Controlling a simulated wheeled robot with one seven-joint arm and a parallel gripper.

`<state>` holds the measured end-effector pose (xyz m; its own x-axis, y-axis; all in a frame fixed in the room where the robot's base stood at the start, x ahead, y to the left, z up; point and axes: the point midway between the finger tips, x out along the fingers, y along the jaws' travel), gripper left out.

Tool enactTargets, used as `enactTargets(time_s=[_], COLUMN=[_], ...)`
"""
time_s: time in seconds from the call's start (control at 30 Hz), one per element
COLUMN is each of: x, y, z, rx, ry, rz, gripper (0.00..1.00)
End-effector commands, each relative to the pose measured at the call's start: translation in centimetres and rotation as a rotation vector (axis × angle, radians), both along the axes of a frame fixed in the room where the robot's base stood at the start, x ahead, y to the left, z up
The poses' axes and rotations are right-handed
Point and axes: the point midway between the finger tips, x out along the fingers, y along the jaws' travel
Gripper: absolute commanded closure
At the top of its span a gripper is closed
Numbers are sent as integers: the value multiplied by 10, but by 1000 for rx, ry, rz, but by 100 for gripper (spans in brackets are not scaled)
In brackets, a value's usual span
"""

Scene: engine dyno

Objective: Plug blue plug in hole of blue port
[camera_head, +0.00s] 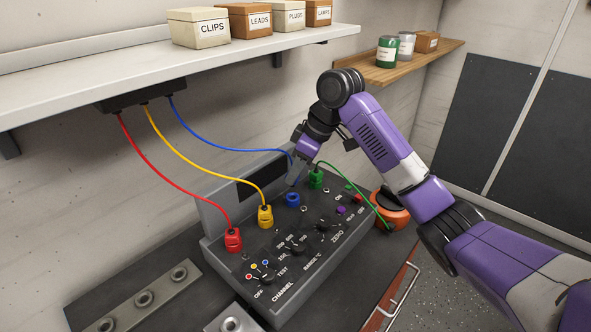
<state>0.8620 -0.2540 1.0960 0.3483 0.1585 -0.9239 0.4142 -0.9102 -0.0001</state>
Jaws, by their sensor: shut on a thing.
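The blue cable (225,143) runs from a dark box under the shelf to my gripper (293,181). My gripper points down and is shut on the blue plug at the cable's end. The fingers hide most of the plug. The blue port (292,200) is a blue ring on the top face of the black control box (262,244), between the yellow and green plugs. My gripper is just above and behind the port in the picture. I cannot tell whether the plug touches the port.
Red (233,240), yellow (265,216) and green (316,178) plugs sit in the box around the blue port. The red and yellow cables hang at left. An orange round object (390,211) stands right of the box. The shelf (150,67) with labelled boxes is above.

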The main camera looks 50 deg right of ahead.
Motion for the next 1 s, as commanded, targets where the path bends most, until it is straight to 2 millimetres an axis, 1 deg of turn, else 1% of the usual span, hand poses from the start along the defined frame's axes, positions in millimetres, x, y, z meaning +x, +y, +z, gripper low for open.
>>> enactTargets(time_s=[0.8,1.0], x=[0,0], y=[0,0], z=[-27,-30], rx=[1,0], ry=[0,0], rz=[0,0], gripper=[99,99])
